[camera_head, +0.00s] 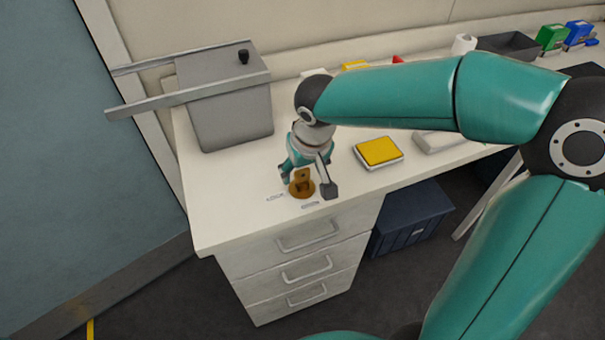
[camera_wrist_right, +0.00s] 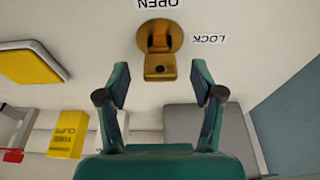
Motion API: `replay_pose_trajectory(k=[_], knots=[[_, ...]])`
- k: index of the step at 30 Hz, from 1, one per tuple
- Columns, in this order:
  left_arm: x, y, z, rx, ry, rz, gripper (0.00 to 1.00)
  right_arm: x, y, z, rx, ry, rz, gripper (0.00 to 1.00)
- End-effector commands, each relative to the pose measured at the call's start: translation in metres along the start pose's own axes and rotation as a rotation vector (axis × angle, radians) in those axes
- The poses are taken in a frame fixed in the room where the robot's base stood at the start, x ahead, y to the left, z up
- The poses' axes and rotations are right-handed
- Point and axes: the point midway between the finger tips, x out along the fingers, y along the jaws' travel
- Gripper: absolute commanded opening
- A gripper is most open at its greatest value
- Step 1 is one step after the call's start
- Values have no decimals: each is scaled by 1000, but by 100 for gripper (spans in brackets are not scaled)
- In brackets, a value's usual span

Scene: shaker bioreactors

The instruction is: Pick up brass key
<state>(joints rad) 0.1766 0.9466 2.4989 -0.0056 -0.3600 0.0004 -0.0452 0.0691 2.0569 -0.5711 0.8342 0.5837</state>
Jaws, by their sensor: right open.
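The brass key (camera_head: 303,177) stands up from a round brass plate on the white worktop near its front edge. In the right wrist view the key (camera_wrist_right: 160,67) has a flat head with a small hole, and the round plate lies behind it. My right gripper (camera_head: 307,184) is above the plate with its fingers spread. In the right wrist view my right gripper (camera_wrist_right: 159,76) is open, one finger on each side of the key's head, with visible gaps on both sides. My left gripper is not in view.
Labels "OPEN" (camera_wrist_right: 158,4) and "LOCK" (camera_wrist_right: 208,39) lie beside the plate. A grey box (camera_head: 230,115) with long metal bars stands to the left. A yellow-topped pad (camera_head: 379,151) lies to the right. Drawers (camera_head: 305,268) are below the worktop.

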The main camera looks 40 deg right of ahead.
Motion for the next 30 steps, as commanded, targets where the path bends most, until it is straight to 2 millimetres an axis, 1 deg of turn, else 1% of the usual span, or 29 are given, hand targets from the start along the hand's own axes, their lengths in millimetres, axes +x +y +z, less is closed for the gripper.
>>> replay_pose_trajectory(k=[1,3,6,13,14,15,23,24,25,30], knots=[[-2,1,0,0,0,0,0,8,0,0,0,-6,1,67],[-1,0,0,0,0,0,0,17,0,0,1,-5,1,67],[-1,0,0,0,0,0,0,23,0,0,0,-2,0,67],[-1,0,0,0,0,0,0,25,-1,-1,0,0,-1,67],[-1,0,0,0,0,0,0,25,-1,-1,0,0,-1,63],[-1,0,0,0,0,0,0,24,-1,-1,0,0,-1,57],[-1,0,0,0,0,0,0,24,-1,-1,0,0,-1,13],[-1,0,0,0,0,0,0,24,-1,-1,0,0,-1,7],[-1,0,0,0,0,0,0,24,-1,-1,0,0,-1,4],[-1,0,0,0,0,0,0,24,-1,-1,0,0,-1,4]])
